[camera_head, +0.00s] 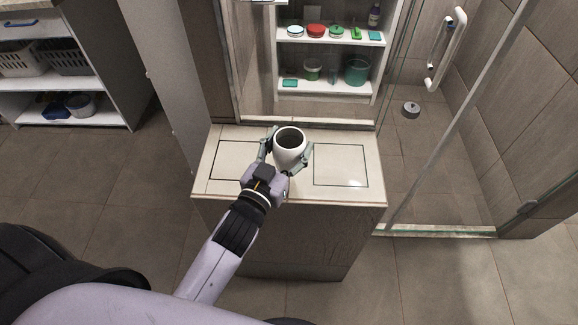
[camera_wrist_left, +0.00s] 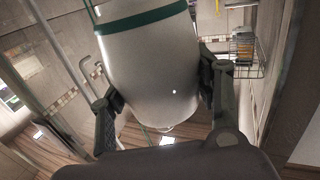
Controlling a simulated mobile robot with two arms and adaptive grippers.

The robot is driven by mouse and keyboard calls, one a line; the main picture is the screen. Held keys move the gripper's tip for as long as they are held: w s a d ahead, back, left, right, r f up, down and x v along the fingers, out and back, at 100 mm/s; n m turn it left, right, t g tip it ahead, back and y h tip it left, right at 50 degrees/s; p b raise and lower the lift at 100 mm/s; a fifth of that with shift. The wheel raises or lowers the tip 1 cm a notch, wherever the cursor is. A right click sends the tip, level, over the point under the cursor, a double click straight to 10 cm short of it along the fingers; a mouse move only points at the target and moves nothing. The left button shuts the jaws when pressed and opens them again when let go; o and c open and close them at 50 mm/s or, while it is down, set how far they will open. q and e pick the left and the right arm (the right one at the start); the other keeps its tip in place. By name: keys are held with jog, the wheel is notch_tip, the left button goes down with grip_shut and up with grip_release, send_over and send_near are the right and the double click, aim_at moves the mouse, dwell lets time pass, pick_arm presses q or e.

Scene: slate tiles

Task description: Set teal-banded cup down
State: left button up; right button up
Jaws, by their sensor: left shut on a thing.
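The teal-banded cup (camera_head: 290,150) is white and stands upright between my left gripper's fingers, over the middle of the pale counter top (camera_head: 290,192). My left gripper (camera_head: 286,155) is shut on the cup, with one finger on each side. In the left wrist view the cup (camera_wrist_left: 158,75) fills the middle, and its teal band shows near the top edge. The fingers of the left gripper (camera_wrist_left: 160,95) press on its sides there. Whether the cup's base touches the counter is hidden by my gripper. My right gripper is not in view.
Two outlined rectangles mark the counter, left (camera_head: 236,165) and right (camera_head: 340,166); both are bare. A shelf niche (camera_head: 330,95) with green and red items stands behind. A glass panel edge (camera_head: 460,120) is at the right. A shelf unit with baskets (camera_head: 68,62) is far left.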

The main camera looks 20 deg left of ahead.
aim_at(289, 165)
pick_arm(q)
jog(key=shift+f+b, duration=0.55)
jog(key=shift+f, duration=2.8)
jog(key=shift+f, duration=0.15)
jog(key=o, duration=1.3)
jog(key=s, duration=0.4)
jog(key=s+a+p, duration=0.1)
jog(key=s, duration=0.7)
jog(key=shift+a+p, duration=0.15)
jog(key=shift+p, duration=0.15)
